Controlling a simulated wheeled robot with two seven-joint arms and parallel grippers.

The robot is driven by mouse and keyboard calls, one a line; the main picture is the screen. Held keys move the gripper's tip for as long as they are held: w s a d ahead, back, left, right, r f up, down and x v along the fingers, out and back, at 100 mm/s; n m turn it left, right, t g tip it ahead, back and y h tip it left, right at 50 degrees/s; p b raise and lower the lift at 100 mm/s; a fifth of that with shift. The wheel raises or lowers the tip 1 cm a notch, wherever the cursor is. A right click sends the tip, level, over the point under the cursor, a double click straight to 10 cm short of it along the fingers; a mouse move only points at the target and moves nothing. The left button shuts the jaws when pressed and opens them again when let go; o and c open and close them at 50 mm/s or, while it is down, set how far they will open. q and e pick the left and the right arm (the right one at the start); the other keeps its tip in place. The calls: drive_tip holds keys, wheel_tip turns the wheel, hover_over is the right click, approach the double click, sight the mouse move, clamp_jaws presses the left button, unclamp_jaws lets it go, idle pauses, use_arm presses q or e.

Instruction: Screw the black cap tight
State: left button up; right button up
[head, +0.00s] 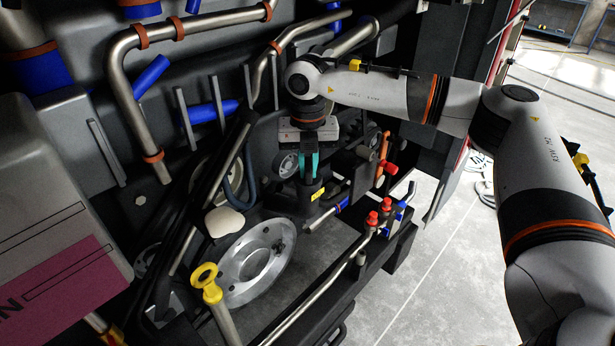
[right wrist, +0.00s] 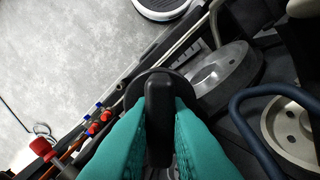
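The black cap (right wrist: 159,92) shows in the right wrist view as a round dark disc with a raised bar across its top. My right gripper (right wrist: 161,108) has one teal finger on each side of that bar, and both appear pressed against it. In the head view the right gripper (head: 309,176) points down from above onto a black upright fitting with a yellow label (head: 318,194). The cap is mostly hidden there by the fingers, and I cannot tell how tightly it sits. My left gripper is not in view.
A grey metal disc (head: 254,262) and a yellow-topped handle (head: 206,278) stand in front of the fitting. Red and blue valve fittings (head: 378,214) line the rail to the right. Pipes (head: 124,80) and hoses crowd the left. Open floor (head: 440,270) lies right of the rail.

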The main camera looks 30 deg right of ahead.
clamp_jaws()
drive_tip(key=shift+f+m+b, duration=0.15)
drive_tip(key=shift+m+b, duration=0.15)
drive_tip(key=shift+m, duration=0.4)
drive_tip(key=m, duration=0.4)
drive_tip(key=shift+b, duration=0.3)
drive_tip(key=o, duration=1.1)
unclamp_jaws()
drive_tip(key=shift+c, duration=0.2)
drive_tip(key=shift+w, duration=0.1)
